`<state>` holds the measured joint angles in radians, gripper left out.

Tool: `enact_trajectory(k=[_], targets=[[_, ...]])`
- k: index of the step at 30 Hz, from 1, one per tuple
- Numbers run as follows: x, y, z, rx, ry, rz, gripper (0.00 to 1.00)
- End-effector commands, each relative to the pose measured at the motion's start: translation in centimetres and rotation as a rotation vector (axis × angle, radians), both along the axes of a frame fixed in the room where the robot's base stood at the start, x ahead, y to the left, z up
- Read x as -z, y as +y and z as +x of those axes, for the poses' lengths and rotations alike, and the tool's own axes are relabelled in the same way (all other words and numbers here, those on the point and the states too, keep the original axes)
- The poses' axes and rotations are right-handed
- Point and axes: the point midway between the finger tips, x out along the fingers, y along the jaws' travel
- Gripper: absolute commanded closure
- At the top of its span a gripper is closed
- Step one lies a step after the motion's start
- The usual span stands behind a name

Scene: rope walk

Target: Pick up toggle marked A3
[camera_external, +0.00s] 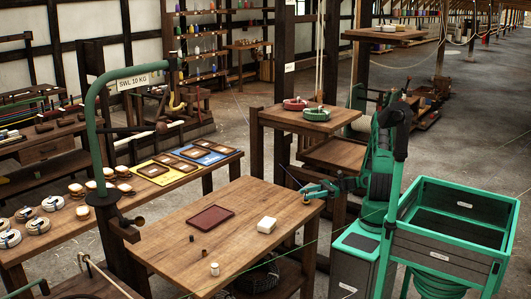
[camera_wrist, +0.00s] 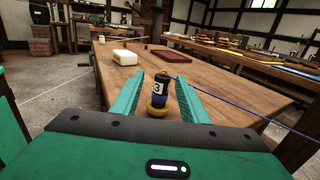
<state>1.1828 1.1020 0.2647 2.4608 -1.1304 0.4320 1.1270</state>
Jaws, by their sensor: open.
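In the wrist view a short dark toggle (camera_wrist: 160,88) stands upright on the table, with a blue band, a yellowish base and a white label. A "3" is readable on the label; I cannot make out a letter. My gripper (camera_wrist: 160,85) is open, with one green finger on each side of the toggle. I cannot tell whether either finger touches it. In the external view my gripper (camera_external: 305,191) is low over the right corner of the wooden table (camera_external: 165,245), and the toggle is too small there to make out clearly.
A white block (camera_external: 266,225) and a dark red tray (camera_external: 210,217) lie farther along the table. Several small cylinders, one white (camera_external: 214,268), stand near its front left. A blue line (camera_wrist: 250,110) crosses the wrist view right of the toggle. Bare tabletop surrounds the toggle.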

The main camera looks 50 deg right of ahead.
Motion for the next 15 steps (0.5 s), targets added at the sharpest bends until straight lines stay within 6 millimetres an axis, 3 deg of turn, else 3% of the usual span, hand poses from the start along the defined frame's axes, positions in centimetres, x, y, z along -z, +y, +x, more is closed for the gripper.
enact_trajectory(k=[15], targets=[[0.4, 4.4, 2.8, -0.002, 0.000, 0.000, 0.60]])
